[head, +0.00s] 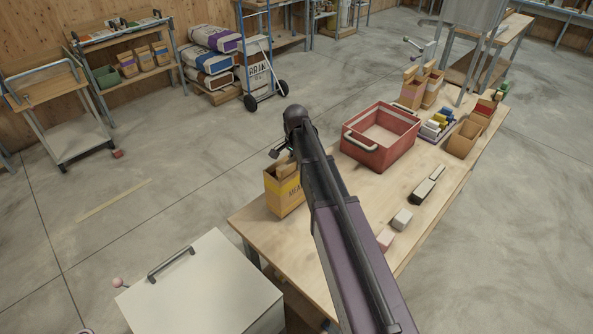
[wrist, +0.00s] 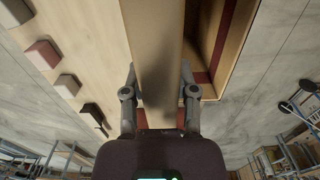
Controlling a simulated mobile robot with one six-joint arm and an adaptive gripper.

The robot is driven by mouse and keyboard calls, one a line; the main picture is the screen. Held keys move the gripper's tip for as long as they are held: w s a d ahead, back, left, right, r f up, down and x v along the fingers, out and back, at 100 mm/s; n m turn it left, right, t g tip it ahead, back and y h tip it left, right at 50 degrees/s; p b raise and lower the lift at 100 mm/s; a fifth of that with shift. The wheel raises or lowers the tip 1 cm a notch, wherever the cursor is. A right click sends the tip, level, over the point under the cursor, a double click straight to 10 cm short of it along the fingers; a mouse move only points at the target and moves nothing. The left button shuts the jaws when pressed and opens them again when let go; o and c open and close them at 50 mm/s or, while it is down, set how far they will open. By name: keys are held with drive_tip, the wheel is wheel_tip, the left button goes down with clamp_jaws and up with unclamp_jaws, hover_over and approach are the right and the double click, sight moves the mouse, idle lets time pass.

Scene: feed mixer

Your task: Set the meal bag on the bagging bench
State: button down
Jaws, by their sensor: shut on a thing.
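The meal bag (head: 284,199) is tan with a yellow band and partly readable lettering. It looks upright over the near left corner of the wooden bench (head: 250,222), which I take as the bagging bench. I cannot tell whether its base touches the top. My gripper (head: 284,166) is above the bag and partly hidden by my arm. In the wrist view my gripper (wrist: 158,85) has its fingers on both sides of a tan slab (wrist: 158,45), the bag's upper part. My arm hides the bag's right side in the head view.
A red crate (head: 355,151) stands mid-bench. Several small blocks (head: 402,219) line the front edge, with cartons (head: 463,139) farther along. A white-topped cabinet (head: 205,290) stands at the lower left. Open floor lies to the left, before a hand truck (head: 263,75).

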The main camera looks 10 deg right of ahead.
drive_tip(key=shift+f+b, duration=0.8)
drive_tip(key=shift+f, duration=0.45)
drive_tip(key=shift+c, duration=2)
unclamp_jaws()
wheel_tip(320, 180, up, 12)
drive_tip(key=p, duration=1.2)
drive_tip(key=shift+s, duration=0.1)
